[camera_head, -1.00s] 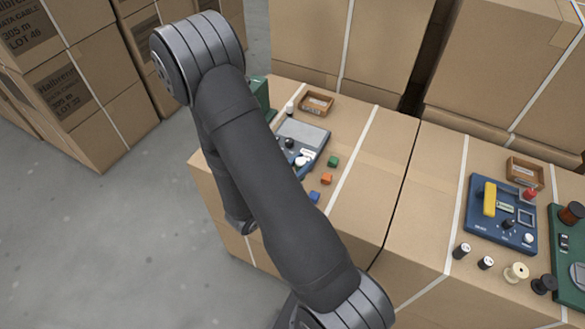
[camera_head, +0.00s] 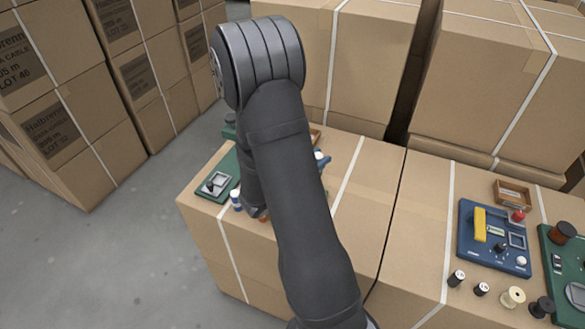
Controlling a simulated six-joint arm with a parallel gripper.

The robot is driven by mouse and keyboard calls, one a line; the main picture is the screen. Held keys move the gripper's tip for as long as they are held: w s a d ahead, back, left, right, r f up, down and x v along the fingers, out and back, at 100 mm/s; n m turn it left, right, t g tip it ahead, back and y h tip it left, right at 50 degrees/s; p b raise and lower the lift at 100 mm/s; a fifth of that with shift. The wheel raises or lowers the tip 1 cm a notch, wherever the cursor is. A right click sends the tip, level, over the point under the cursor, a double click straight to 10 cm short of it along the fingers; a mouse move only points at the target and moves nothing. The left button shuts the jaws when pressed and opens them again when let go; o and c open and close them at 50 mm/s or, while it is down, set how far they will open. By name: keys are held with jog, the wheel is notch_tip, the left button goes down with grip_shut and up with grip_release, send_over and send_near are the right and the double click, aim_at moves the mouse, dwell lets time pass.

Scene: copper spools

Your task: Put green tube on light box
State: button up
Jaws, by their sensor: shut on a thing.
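I cannot make out a green tube. My dark arm covers the middle of the picture, and my gripper is hidden behind it. No thing is plainly marked as a light box. A blue device (camera_head: 322,163) shows only as a small piece with a white part at the arm's right edge; the rest is hidden. A green board (camera_head: 216,184) with a grey framed panel lies at the left end of the near carton, left of my arm.
A blue-and-white spool (camera_head: 236,201) stands beside the green board. On the right carton are a blue panel (camera_head: 467,236) with a yellow bar, another green board (camera_head: 553,253), several spools and a brown tray (camera_head: 513,185). Tall cartons stand behind.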

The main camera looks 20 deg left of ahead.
jog(key=w+a+r+m+g+h, duration=0.1)
jog(key=w+a+r+h, duration=0.15)
jog(key=w, duration=0.55)
jog(key=shift+y, duration=0.45)
jog(key=shift+s+a+f, duration=0.1)
jog(key=shift+a+f, duration=1.7)
jog(key=shift+a, duration=0.25)
jog(key=shift+a+f, duration=1.8)
jog(key=shift+a, duration=0.3)
jog(key=shift+s+a+f, duration=0.1)
jog(key=shift+a+f, duration=1.7)
jog(key=shift+a, duration=0.25)
jog(key=shift+f, duration=0.1)
jog(key=o, duration=1)
